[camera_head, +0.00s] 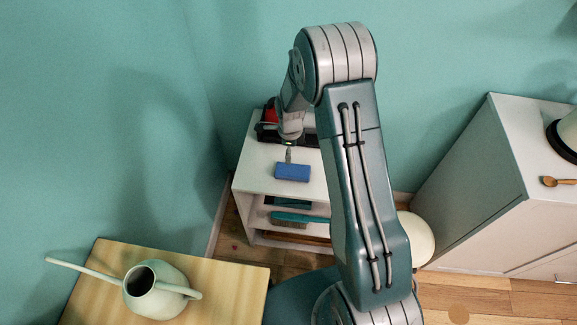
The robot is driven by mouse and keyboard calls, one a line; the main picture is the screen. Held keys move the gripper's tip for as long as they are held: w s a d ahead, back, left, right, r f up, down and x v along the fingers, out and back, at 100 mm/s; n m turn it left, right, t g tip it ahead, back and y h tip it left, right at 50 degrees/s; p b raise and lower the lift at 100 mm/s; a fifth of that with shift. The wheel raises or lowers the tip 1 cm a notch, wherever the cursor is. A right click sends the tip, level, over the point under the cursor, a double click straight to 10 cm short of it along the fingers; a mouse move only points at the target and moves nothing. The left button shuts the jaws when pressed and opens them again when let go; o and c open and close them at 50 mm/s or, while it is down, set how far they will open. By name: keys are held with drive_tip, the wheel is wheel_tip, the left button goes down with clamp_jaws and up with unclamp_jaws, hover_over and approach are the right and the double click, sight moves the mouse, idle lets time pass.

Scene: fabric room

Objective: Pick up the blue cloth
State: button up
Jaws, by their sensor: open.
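A blue block-like thing (292,173), the only plainly blue item and likely the folded blue cloth, lies flat on top of the white shelf unit (258,178). My gripper (289,156) points down at its back edge, partly hidden by my own wrist. The gripper is open, with one thin grey finger showing just behind or above the blue thing. I cannot tell whether the finger touches it. Nothing shows between the fingers.
A dark and red item (268,117) stands at the back of the shelf top. A teal-handled brush (300,218) lies on a lower shelf. A watering can (155,290) stands on a wooden table (225,290) front left. A white cabinet (475,190) stands at right.

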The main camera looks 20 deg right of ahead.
hover_over(291, 169)
drive_tip(key=f, duration=0.4)
drive_tip(key=shift+d+f, duration=0.25)
drive_tip(key=shift+f, duration=0.15)
drive_tip(key=f, duration=0.5)
drive_tip(key=shift+a, duration=0.4)
drive_tip(key=shift+d+f, duration=0.2)
drive_tip(key=shift+f, duration=0.35)
drive_tip(key=shift+a, duration=0.1)
drive_tip(key=c, duration=0.8)
